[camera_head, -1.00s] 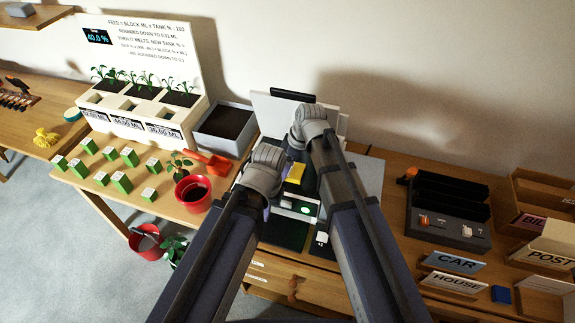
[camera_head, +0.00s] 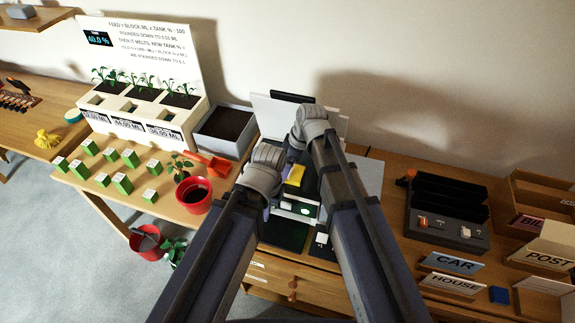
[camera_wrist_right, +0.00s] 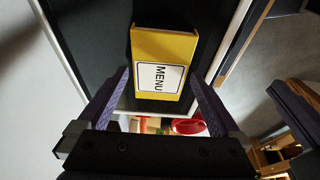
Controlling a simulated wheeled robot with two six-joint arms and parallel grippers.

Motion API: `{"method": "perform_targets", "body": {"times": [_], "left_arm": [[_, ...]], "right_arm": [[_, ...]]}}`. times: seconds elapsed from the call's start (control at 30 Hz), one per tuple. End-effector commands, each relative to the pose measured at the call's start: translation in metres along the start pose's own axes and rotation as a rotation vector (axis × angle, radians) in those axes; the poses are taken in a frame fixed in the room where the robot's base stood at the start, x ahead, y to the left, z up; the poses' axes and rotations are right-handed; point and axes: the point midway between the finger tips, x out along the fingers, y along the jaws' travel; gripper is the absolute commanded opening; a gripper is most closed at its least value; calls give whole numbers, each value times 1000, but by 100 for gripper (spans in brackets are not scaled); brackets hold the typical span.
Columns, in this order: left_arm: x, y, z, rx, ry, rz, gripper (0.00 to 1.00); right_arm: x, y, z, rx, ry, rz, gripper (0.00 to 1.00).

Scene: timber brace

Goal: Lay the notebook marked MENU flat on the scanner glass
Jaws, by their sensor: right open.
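The yellow notebook (camera_wrist_right: 165,62), with MENU on a white label, is over the dark scanner glass (camera_wrist_right: 98,38). In the head view the notebook (camera_head: 296,175) shows as a small yellow patch between my wrists. I cannot tell whether it rests fully on the glass. My right gripper (camera_wrist_right: 160,82) is open, its fingers apart on either side of the notebook's lower part, with gaps visible. In the head view the right wrist hides most of that gripper. My left gripper (camera_head: 266,203) is low beside the scanner, mostly hidden by its own wrist; its opening is unclear.
The raised white scanner lid (camera_head: 262,108) stands behind. A red pot (camera_head: 194,196), a red trowel (camera_head: 210,164) and green blocks (camera_head: 122,183) are left. A dark sorter (camera_head: 448,208) and CAR sign (camera_head: 452,263) are right.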

Motion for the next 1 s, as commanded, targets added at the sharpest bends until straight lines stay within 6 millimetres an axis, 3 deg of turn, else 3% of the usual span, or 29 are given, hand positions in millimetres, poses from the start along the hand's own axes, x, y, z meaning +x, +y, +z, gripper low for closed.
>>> {"method": "perform_targets", "body": {"times": [0.43,1.0], "left_arm": [[-60,-6,4,0,0,0,0],[-64,-6,4,0,0,0,0]], "right_arm": [[-62,0,-1,2,0,0,100],[-67,0,0,0,0,0,100]]}}
